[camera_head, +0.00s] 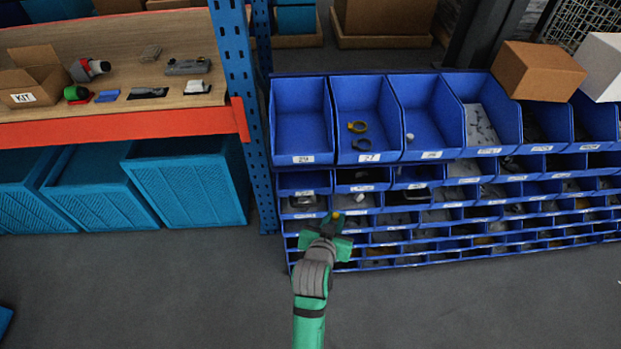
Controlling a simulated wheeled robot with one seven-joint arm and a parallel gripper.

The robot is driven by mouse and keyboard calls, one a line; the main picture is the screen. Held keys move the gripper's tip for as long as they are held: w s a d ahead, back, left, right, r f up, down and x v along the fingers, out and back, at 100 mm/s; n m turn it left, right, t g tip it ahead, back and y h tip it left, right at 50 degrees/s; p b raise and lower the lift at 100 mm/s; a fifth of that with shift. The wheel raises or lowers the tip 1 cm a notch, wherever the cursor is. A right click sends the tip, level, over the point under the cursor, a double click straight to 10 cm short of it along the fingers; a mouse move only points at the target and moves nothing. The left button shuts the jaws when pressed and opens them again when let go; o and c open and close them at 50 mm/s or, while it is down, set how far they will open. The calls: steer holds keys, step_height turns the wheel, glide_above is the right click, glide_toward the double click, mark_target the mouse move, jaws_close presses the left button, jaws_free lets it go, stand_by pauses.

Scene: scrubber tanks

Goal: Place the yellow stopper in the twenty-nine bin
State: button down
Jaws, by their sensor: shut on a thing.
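My gripper (332,222) is shut in front of the blue bin rack, at its lower left rows. A small yellow bit at its fingertips, likely the yellow stopper (336,215), is held there and mostly hidden by the fingers. The rack has large open bins in the top row and smaller bins below. The top left bin (301,110) is empty. The bin labels are too small to read surely, so I cannot tell which is twenty-nine.
Brown (538,70) and white boxes sit on the rack's right. A blue upright (236,80) and a shelf with an orange beam (120,125) stand left. The floor in front is clear.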

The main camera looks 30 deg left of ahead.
steer(key=s+d+f+m+h, duration=0.2)
steer(key=d+f, duration=1.4)
steer(key=f, duration=0.5)
steer(key=shift+s+d, duration=0.2)
steer(key=shift+d, duration=0.05)
steer(key=shift+d+f, duration=0.1)
steer(key=shift+d, duration=0.1)
